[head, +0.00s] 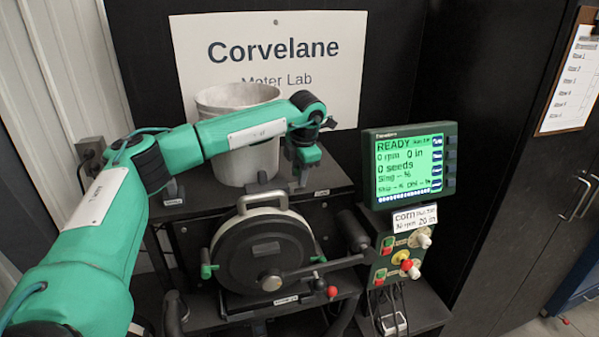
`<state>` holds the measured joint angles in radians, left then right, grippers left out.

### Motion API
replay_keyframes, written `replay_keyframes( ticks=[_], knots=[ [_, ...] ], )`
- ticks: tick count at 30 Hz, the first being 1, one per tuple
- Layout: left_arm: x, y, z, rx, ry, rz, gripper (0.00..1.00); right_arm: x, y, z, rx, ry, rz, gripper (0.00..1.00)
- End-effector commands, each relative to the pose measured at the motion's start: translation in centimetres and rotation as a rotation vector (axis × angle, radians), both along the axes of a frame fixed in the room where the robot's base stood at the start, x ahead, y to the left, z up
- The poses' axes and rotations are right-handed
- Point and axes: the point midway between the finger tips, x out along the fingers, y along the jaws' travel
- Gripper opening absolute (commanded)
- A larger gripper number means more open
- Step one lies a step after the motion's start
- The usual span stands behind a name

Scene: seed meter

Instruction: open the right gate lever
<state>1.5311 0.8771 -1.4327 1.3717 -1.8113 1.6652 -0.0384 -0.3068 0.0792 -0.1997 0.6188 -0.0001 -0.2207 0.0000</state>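My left arm reaches in from the left, and its gripper (303,174) points down just right of the white bucket (250,165). Its fingers are small and partly merged with the dark shelf behind, so their opening is unclear. A small grey upright piece shows at the fingers, above a small label (321,192); it may be the right gate lever, but I cannot tell whether they touch. A similar grey piece (172,188) stands on the shelf left of the bucket. My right gripper is not in view.
Below the shelf is the round dark seed meter (262,250) with a pale handle, green side clips and a crank (320,265). A red ball knob (332,291) sits low right. A monitor (409,165) reading READY stands right, above a button panel (396,257).

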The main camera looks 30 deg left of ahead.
Motion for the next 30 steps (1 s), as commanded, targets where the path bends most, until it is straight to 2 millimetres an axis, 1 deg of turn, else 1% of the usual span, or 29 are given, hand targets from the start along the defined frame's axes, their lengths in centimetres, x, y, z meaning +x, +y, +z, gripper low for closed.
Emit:
replay_keyframes(
  ticks=[1, 2, 7, 15, 18, 28, 29, 30],
  knots=[
    [0.0, 0.0, 0.0, -0.001, 0.001, -0.001, 0.03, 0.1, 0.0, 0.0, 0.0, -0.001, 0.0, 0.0],
    [0.0, 0.0, 0.0, -0.001, 0.001, -0.001, 0.0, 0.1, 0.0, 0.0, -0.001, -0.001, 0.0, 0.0],
    [0.2, -0.3, 0.0, -0.001, 0.001, -0.001, 0.0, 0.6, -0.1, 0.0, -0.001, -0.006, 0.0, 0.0],
    [2.9, -2.5, 0.1, -0.001, -0.003, -0.001, 0.0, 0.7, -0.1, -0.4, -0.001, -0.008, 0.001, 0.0],
    [3.5, -3.0, 0.1, -0.001, -0.002, 0.0, 0.0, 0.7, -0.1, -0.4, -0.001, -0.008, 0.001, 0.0],
    [3.7, -3.1, 0.1, -0.001, -0.002, 0.0, 0.0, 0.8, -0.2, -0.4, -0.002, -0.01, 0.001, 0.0],
    [3.7, -3.1, 0.1, -0.001, -0.002, 0.0, 0.29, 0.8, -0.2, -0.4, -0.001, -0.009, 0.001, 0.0],
    [3.7, -3.1, 0.1, -0.001, -0.002, 0.0, 0.37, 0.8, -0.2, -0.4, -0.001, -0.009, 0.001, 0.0]
  ],
)
